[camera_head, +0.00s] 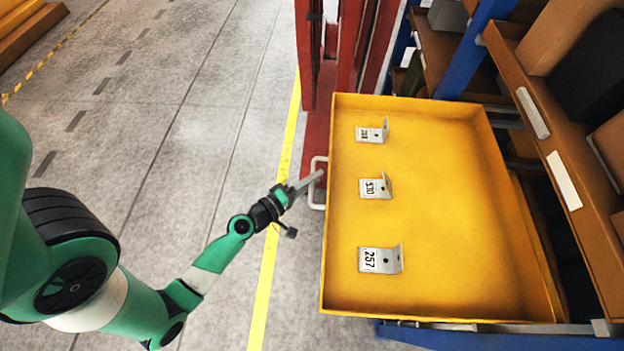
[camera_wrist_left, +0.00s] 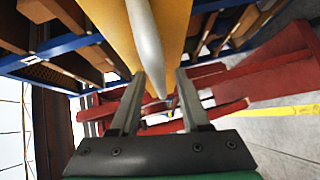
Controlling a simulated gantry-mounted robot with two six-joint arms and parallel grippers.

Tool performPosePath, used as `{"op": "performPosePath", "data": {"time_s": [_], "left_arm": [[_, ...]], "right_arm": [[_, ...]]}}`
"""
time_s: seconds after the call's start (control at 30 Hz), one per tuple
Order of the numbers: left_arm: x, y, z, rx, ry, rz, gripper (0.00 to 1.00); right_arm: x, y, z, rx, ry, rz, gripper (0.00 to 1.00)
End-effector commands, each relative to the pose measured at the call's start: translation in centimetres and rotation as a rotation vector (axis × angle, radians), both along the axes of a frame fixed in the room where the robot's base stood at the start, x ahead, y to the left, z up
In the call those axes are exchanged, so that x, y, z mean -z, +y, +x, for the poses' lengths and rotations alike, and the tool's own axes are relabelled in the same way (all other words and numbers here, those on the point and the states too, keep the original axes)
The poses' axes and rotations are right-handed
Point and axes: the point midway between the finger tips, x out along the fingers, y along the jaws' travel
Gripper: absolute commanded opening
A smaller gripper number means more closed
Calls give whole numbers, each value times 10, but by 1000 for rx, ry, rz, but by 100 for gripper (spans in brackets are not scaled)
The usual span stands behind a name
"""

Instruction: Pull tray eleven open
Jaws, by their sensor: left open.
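A yellow tray (camera_head: 440,285) stands out from the rack on the right in the head view, and no number eleven is readable on it. A pale handle (camera_head: 314,196) sits on its left front wall. My left gripper (camera_head: 314,181) is at this handle, with its fingers pointing toward the tray. In the left wrist view, the left gripper's two fingers (camera_wrist_left: 160,76) are apart, and the grey handle bar (camera_wrist_left: 147,45) runs down between them. I see no clear contact. My right gripper is out of view.
Three grey metal brackets with number labels stand in the tray, one of them marked 257 (camera_head: 380,260). Red uprights (camera_head: 345,50) stand just behind the tray's far end. Brown shelves (camera_head: 560,170) lie to the right. The grey floor (camera_head: 180,130) on the left is clear.

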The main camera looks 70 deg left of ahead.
Motion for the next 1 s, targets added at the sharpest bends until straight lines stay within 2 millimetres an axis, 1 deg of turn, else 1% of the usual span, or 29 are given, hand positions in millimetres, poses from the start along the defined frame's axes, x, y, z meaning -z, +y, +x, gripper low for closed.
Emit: {"op": "performPosePath", "data": {"time_s": [0.07,0.17,0.27,0.4,0.5,0.6,0.8,1.0], "left_arm": [[0,0,-2,0,0,0,46],[1,-3,-10,-2,1,-1,46],[0,-9,-27,-5,1,-3,46],[-3,-20,-62,-9,2,-3,46],[-7,-28,-84,-11,1,-3,46],[-10,-30,-95,-10,4,-4,46],[-15,-37,-107,-3,1,-1,46],[-16,-39,-109,0,-1,-1,46]], "right_arm": [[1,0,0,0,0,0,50],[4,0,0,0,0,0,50],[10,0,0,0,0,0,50],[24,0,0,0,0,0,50],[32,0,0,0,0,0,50],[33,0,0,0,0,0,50],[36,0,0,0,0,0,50],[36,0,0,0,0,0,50]]}}
